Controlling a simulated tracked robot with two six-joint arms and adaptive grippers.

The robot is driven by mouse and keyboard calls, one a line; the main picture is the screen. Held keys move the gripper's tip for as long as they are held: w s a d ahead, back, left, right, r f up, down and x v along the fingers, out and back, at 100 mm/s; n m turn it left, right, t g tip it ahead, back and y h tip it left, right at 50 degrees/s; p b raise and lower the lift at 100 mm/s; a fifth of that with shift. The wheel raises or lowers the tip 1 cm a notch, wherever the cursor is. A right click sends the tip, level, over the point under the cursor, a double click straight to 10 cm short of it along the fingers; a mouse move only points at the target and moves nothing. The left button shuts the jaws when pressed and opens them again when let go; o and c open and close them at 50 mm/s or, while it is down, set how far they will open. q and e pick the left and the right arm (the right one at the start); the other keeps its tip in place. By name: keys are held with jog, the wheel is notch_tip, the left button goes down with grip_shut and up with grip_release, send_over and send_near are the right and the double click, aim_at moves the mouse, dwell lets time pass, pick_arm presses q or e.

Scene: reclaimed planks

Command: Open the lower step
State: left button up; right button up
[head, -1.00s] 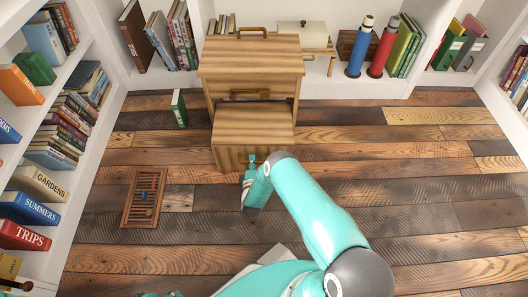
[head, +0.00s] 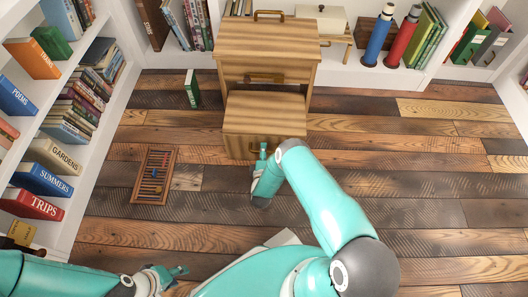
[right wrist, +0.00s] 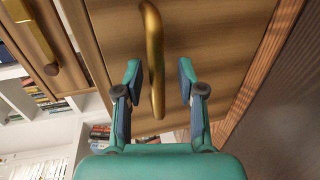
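A wooden step unit (head: 268,42) stands on the plank floor, with its lower step (head: 265,112) sticking out in front below the upper part. A brass handle shows on the lower step's front in the right wrist view (right wrist: 152,40); in the head view my arm partly hides it. My right gripper (head: 262,150) is at that front. In the right wrist view my right gripper (right wrist: 158,80) is open, with the handle bar between its fingers and a gap on both sides. My left gripper (head: 178,272) is low over the floor, away from the unit; its opening is too small to judge.
A wooden abacus (head: 154,176) lies on the floor at left, and a green book (head: 192,89) stands beside the unit. Bookshelves (head: 90,135) line the left side. Blue (head: 378,38) and red (head: 404,40) bottles stand at the back. The floor at right is clear.

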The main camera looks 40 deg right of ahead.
jog(key=shift+a, duration=0.1)
jog(key=v, duration=0.7)
jog(key=shift+s, duration=0.25)
jog(key=shift+w+a, duration=0.1)
